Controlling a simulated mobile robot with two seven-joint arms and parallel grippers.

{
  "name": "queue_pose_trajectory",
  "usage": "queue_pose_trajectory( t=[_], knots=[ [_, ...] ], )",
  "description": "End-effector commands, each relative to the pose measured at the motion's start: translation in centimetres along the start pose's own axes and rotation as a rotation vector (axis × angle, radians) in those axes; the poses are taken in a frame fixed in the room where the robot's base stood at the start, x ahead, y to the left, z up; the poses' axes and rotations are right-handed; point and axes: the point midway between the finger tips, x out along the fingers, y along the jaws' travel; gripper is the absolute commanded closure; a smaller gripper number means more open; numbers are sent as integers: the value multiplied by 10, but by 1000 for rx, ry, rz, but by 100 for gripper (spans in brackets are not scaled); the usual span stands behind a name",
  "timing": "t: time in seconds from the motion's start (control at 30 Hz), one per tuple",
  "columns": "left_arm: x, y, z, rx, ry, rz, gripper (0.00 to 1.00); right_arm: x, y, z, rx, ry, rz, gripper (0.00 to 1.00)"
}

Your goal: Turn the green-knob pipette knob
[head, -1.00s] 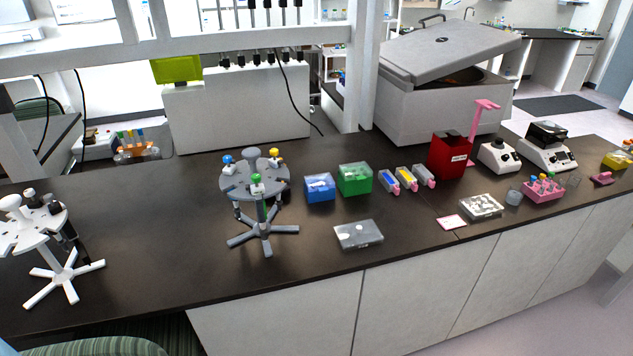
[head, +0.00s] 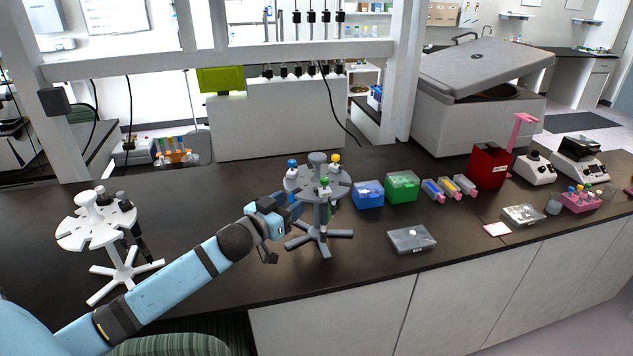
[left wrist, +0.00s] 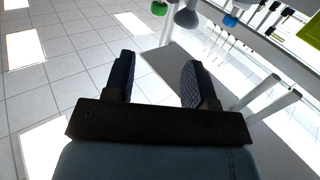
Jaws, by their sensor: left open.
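The green-knob pipette hangs on the front of the grey round pipette stand (head: 318,159); its green knob (head: 325,181) points up. My left gripper (head: 294,204) is at the left side of the stand, just left of and a little below the green knob. In the left wrist view its two dark fingers (left wrist: 158,72) are apart with nothing between them. My right gripper is not in view.
Blue-knob (head: 292,163) and yellow-knob (head: 336,159) pipettes hang on the same stand. A white pipette stand (head: 122,272) is at left. Blue (head: 369,195) and green (head: 402,187) tip boxes stand close at right.

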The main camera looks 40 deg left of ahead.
Motion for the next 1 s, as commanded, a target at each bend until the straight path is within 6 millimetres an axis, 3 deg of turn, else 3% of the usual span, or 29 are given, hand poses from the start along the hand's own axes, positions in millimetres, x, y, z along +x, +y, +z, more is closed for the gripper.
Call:
queue_pose_trajectory(
  t=[0.17, 0.7, 1.0],
  knots=[
    [18, -1, -4, -1, 4, -2, 49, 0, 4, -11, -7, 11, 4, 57],
    [118, 0, -3, -2, 2, -1, 49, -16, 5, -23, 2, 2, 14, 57],
    [137, 0, -1, 0, 1, 0, 49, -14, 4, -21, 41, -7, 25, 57]
  ],
)
